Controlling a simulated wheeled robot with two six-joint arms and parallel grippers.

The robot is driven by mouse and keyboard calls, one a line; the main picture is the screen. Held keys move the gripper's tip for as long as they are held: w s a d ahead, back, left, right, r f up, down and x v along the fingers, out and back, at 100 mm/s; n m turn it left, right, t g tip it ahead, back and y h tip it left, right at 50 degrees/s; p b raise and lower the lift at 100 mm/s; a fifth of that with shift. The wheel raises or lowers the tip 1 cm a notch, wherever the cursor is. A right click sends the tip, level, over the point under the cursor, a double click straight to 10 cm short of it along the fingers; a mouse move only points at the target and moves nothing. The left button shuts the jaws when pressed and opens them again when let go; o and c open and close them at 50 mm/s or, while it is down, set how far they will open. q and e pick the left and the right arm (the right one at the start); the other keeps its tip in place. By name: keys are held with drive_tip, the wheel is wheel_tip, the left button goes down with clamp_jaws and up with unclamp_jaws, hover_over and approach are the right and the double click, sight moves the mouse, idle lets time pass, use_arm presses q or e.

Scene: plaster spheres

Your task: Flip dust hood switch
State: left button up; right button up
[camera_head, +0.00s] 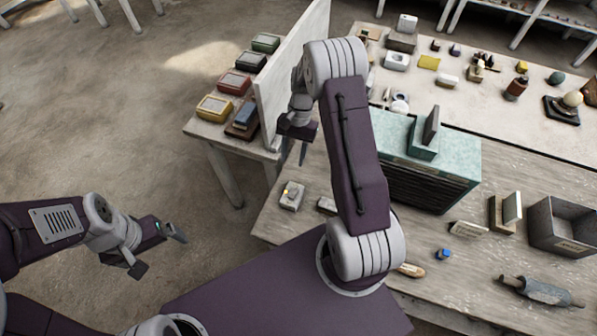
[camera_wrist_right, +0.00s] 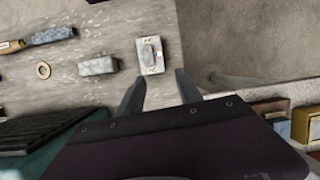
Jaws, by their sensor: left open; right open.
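A small pale switch box (camera_head: 291,196) with a raised rocker lies near the left edge of the workbench. It also shows in the right wrist view (camera_wrist_right: 151,55), just beyond my right fingertips. My right gripper (camera_head: 292,153) is open and empty, above the bench's left side. Its two fingers (camera_wrist_right: 160,88) point toward the switch, apart from it. The teal dust hood (camera_head: 455,165) with a dark slatted front stands to the right of my right arm, which partly hides it. My left gripper (camera_head: 160,250) is open and empty over the floor, away from the bench.
A small grey block (camera_head: 326,205) lies right of the switch, beside my right arm. A pale upright panel (camera_head: 290,75) stands left of the hood, with several colored boxes (camera_head: 235,83) beyond it. A grey bin (camera_head: 565,228) and a rolling pin (camera_head: 542,291) are on the right.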

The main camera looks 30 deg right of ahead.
sight(293, 191)
drive_tip(key=shift+m+g+y, duration=0.3)
drive_tip(key=shift+m+g, duration=0.1)
drive_tip(key=p+x, duration=0.1)
drive_tip(key=x, duration=0.2)
drive_tip(key=s+d+p+x, duration=0.1)
drive_tip(key=x, duration=0.3)
drive_tip(key=p+x, duration=0.1)
drive_tip(key=x, duration=0.2)
drive_tip(key=shift+s+d+f, duration=0.15)
drive_tip(key=shift+s+d, duration=0.1)
drive_tip(key=shift+s, duration=0.2)
drive_tip(key=shift+a+f, duration=0.3)
drive_tip(key=shift+f, duration=0.15)
drive_tip(key=shift+s+d, duration=0.1)
drive_tip(key=c, duration=0.4)
clamp_jaws()
use_arm(q)
drive_tip(key=r, duration=0.2)
drive_tip(key=a+r, duration=0.1)
drive_tip(key=shift+a+r, duration=0.1)
drive_tip(key=shift+r, duration=0.25)
